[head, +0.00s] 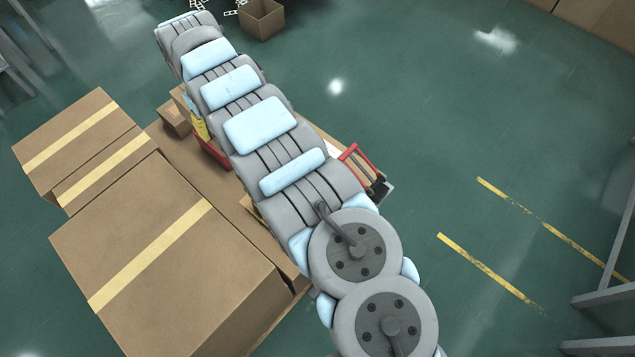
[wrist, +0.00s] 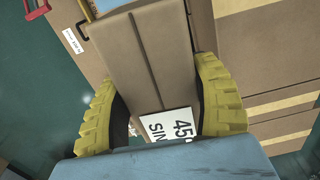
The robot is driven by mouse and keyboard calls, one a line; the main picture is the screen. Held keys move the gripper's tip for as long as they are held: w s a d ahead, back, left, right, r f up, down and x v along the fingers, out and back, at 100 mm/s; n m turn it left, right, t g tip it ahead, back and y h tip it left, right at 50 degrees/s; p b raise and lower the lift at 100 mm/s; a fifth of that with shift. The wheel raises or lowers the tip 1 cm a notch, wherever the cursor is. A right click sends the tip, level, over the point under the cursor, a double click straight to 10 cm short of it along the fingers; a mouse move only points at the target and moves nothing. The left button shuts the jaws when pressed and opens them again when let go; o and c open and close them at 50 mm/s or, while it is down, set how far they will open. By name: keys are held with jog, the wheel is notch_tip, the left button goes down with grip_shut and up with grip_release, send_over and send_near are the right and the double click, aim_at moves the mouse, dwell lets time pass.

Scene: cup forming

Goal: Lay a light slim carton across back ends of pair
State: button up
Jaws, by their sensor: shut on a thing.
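My gripper (wrist: 158,68) has yellow ribbed fingers on both sides of a slim brown carton (wrist: 150,50) in the wrist view. The carton has a dark seam along its length and a white label with "45" on it near the palm. Its far end runs towards the top of the view. Large brown cartons with yellow tape show in the head view: a big one (head: 130,225) and smaller ones (head: 70,130) behind it. Taped cartons (wrist: 285,75) also show at the right of the wrist view. Which cartons form the pair is unclear. My arm hides the gripper in the head view.
A brown surface (head: 195,165) under my arm bears a small open box (head: 174,118). A red handle (head: 358,160) shows right of my arm. An open box (head: 262,20) stands on the floor behind. The green floor at the right is mostly clear.

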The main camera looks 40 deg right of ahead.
jog(key=s+d+f+b, duration=0.4)
jog(key=d+f+b, duration=0.3)
jog(key=f, duration=0.5)
jog(key=s+d+f+b, duration=0.5)
jog(key=d+f+b, duration=0.2)
jog(key=f, duration=0.5)
jog(key=s+d+f+b, duration=0.4)
jog(key=d+f+b, duration=0.3)
jog(key=f, duration=0.5)
jog(key=shift+s+d+n, duration=0.15)
jog(key=shift+d+n, duration=0.15)
jog(key=shift+d, duration=0.4)
jog(key=shift+r+p, duration=0.2)
jog(key=shift+p, duration=0.15)
notch_tip(320, 180, down, 10)
jog(key=b, duration=0.8)
jog(key=shift+f+b, duration=0.15)
jog(key=shift+b, duration=0.15)
jog(key=o, duration=1.3)
